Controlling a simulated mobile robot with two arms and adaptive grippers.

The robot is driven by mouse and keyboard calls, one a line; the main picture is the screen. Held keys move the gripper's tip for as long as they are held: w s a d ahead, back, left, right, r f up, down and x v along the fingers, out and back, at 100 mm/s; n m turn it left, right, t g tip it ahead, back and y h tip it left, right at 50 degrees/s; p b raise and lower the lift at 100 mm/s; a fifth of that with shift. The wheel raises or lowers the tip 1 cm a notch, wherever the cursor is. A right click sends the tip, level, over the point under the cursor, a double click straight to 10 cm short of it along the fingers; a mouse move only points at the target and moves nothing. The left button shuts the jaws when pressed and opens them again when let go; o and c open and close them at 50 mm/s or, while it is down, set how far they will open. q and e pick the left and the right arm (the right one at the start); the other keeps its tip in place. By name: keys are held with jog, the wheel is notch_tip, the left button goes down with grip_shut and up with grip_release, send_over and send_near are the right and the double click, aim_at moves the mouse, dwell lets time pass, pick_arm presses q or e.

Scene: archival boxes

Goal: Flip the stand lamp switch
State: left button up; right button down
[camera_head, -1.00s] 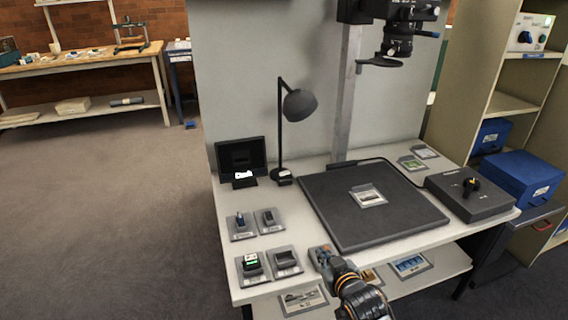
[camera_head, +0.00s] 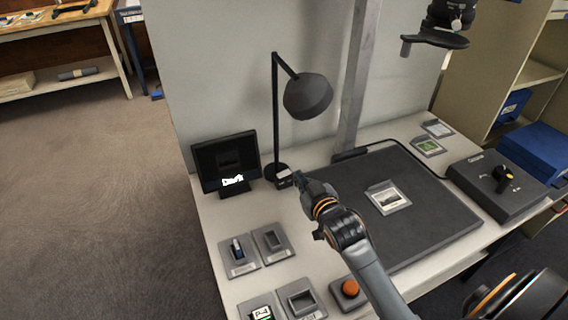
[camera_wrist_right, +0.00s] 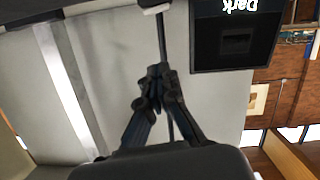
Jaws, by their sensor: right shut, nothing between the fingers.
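The black stand lamp (camera_head: 307,97) stands at the back left of the table, its grey shade hanging from a bent pole. A small dark switch box with a pale top (camera_head: 284,179) sits at the front of the lamp's base. My right gripper (camera_head: 298,178) is shut and empty, its tips just right of the switch box; I cannot tell whether they touch it. In the wrist view my right gripper (camera_wrist_right: 155,75) points toward the lamp's thin pole (camera_wrist_right: 163,45), and a pale piece (camera_wrist_right: 155,8) shows at the top edge. My left gripper is not in view.
A small black screen (camera_head: 226,160) reading "Dark" stands left of the lamp. A black board (camera_head: 430,225) with a card fills the middle right. Several small grey plates, an orange button (camera_head: 350,288) and a knob box (camera_head: 497,185) are also on the table.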

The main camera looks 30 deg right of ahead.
jog(key=b, duration=0.2)
send_over(284, 174)
jog(key=s, duration=0.2)
notch_tip(284, 174, down, 2)
jog(key=f, duration=0.2)
jog(key=shift+d+f+b, duration=0.2)
jog(key=shift+f+b, duration=0.1)
jog(key=shift+f, duration=0.1)
jog(key=shift+d+f, duration=0.15)
jog(key=shift+f, duration=0.55)
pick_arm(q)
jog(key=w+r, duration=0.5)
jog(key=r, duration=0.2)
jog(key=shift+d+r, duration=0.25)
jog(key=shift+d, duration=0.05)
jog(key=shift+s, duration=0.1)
